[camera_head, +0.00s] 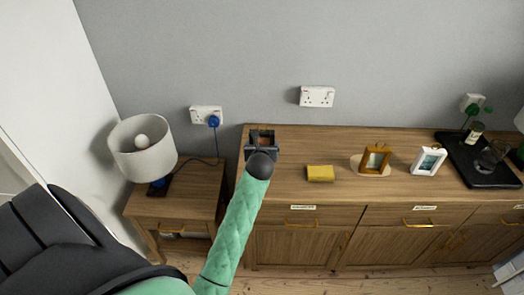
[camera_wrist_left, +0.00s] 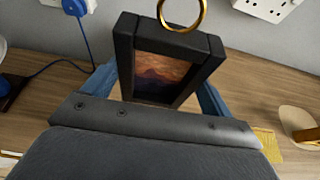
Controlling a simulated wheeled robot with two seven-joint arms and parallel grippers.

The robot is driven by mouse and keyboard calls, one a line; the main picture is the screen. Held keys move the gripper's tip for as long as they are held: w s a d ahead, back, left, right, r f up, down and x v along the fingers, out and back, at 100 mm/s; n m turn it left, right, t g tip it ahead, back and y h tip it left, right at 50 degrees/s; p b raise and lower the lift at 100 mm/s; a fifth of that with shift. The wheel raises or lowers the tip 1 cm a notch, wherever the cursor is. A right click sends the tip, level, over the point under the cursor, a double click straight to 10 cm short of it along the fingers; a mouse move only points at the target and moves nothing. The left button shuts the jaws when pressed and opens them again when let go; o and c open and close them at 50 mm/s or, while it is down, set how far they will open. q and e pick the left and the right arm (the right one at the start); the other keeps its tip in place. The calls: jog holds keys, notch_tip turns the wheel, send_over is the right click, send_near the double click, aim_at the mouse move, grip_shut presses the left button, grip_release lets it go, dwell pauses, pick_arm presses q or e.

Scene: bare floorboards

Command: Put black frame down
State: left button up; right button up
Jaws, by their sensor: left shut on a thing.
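The black frame (camera_wrist_left: 125,58) holds a picture of an orange and purple landscape and has a gold ring at its top. My left gripper (camera_wrist_left: 155,95) is shut on it, with a blue finger at each side. In the head view the black frame (camera_head: 262,134) is small and partly hidden by my left gripper (camera_head: 261,148). It is over the back left end of the wooden sideboard (camera_head: 290,150), near the wall. I cannot tell whether it touches the top. My right gripper is not in view.
A yellow block (camera_head: 320,173), a brown frame (camera_head: 375,159) on a round board, a white frame (camera_head: 428,160) and a black tray (camera_head: 482,165) stand further right. A lamp (camera_head: 142,150) stands on a lower side table (camera_head: 195,190) at left. The sideboard between gripper and block is clear.

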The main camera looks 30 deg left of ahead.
pick_arm(q)
jog(key=shift+f+p, duration=0.8)
jog(key=shift+f, duration=1.15)
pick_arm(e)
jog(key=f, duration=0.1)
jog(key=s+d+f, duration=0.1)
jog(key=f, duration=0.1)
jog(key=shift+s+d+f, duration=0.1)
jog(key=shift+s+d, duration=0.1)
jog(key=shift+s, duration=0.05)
pick_arm(q)
jog(key=shift+f, duration=0.2)
jog(key=o, duration=1)
jog(key=shift+o, duration=0.2)
jog(key=shift+r, duration=0.15)
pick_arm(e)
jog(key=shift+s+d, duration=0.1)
